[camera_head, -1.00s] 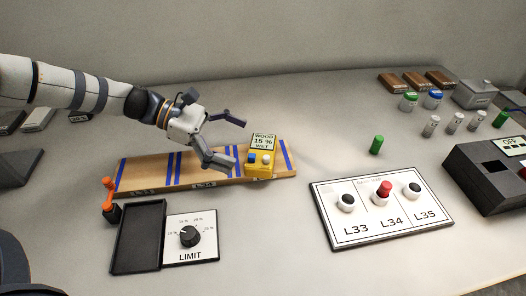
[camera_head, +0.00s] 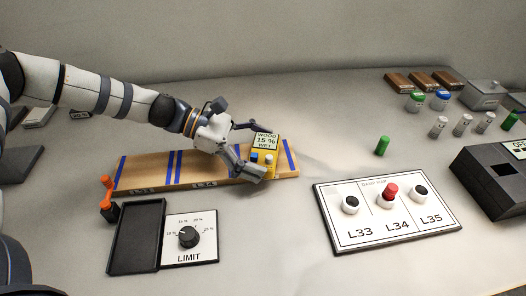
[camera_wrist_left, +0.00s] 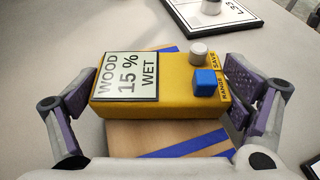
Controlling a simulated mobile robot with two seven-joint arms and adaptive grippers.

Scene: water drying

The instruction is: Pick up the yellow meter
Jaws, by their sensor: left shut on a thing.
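The yellow meter (camera_head: 264,157) stands on the wooden board (camera_head: 222,171), near its right end. Its display reads "WOOD 15 % WET". In the left wrist view the meter (camera_wrist_left: 160,112) lies between the two fingers, with a blue button and a white button on its face. My left gripper (camera_head: 257,150) is shut on the meter, one finger at each side. The wooden board, with blue stripes, shows below the meter in the left wrist view (camera_wrist_left: 150,138). I cannot tell whether the meter still touches the board. My right gripper is not in view.
A black tray (camera_head: 137,238) and a LIMIT dial panel (camera_head: 190,237) lie in front of the board, beside an orange-handled part (camera_head: 107,194). A panel marked L33, L34, L35 (camera_head: 387,218) lies to the right. Several capped vials and a dark box (camera_head: 492,180) stand farther right.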

